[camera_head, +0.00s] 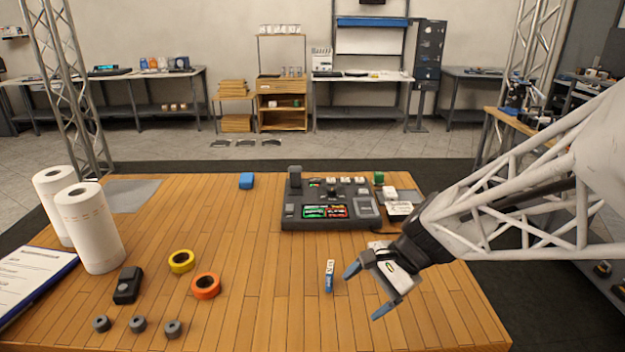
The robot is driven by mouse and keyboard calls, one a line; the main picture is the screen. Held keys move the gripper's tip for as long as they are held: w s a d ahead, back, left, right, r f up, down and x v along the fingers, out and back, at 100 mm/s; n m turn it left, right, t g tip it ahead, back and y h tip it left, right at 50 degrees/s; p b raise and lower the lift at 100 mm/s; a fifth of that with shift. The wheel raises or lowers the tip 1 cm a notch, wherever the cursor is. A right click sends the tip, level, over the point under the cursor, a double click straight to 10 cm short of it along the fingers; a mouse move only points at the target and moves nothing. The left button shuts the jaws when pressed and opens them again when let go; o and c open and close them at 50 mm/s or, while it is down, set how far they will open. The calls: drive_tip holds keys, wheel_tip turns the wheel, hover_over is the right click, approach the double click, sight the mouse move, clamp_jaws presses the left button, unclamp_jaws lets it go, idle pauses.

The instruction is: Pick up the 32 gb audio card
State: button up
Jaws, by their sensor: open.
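A small upright blue-and-white item (330,277) stands on the wooden table near the middle front. It may be the audio card; its marking is too small to read. My gripper (367,292) is open and empty, with two blue fingertips, just right of this item and apart from it. Other small white pieces (400,208) lie by the right side of the black console, and I cannot tell whether any is a card.
A black console (352,213) with green and red displays stands at the back. The table's front middle is mostly clear.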

sight(323, 285)
drive_tip(key=w+f+m+t+y, duration=0.1)
drive_tip(key=w+f+m+y, duration=0.1)
drive_tip(key=w+m, duration=0.1)
drive_tip(key=w+f+m+t+y, duration=0.1)
drive_tip(key=w+f+m+y, duration=0.1)
drive_tip(key=w, duration=0.3)
drive_tip(key=w+f+m+t+y, duration=0.1)
drive_tip(key=w+f+m, duration=0.2)
drive_tip(key=w+m, duration=0.2)
drive_tip(key=shift+a+f+y, duration=0.2)
drive_tip(key=shift+a+y, duration=0.05)
drive_tip(key=shift+y, duration=0.15)
drive_tip(key=shift+x, duration=1.25)
drive_tip(key=shift+a+f, duration=0.1)
drive_tip(key=shift+x, duration=2.45)
drive_tip(key=shift+w+f, duration=0.15)
drive_tip(key=shift+w, duration=0.05)
drive_tip(key=c, duration=1)
